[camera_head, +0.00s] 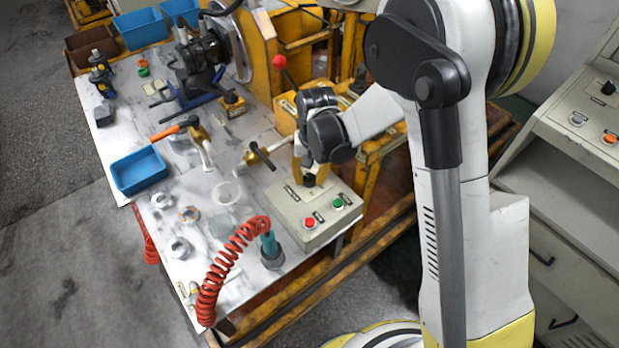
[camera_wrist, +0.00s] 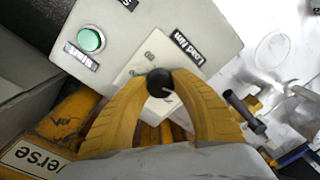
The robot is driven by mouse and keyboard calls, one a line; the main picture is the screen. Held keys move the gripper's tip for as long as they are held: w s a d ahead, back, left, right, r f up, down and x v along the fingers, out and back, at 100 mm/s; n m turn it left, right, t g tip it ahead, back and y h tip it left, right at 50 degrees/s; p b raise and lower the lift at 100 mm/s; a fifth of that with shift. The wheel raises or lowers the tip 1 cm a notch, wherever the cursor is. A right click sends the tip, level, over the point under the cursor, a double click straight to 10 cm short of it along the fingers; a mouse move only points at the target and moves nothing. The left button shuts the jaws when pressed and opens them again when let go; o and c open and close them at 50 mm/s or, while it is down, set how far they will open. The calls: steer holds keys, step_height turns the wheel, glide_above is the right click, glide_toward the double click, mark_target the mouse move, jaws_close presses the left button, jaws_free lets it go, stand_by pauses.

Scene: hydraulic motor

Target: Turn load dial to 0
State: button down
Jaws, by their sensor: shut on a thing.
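The load dial (camera_wrist: 159,82) is a black round knob on a pale control box (camera_head: 333,216). In the wrist view it sits between the yellow fingertips of my gripper (camera_wrist: 160,88), which are shut on it. A pale line shows on the knob's lower right edge. In the head view my gripper (camera_head: 309,178) reaches down onto the box's back part, and the dial shows as a dark spot below the fingers.
The box also has a green start button (camera_wrist: 91,40) and a red button (camera_head: 310,222). A red coiled hose (camera_head: 228,262) lies in front left. A blue tray (camera_head: 139,171) is further left.

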mark_target(312, 177)
steer(key=shift+n, duration=1)
steer(key=c, duration=1)
jaws_free()
step_height(312, 177, up, 12)
steer(key=shift+d, duration=0.35)
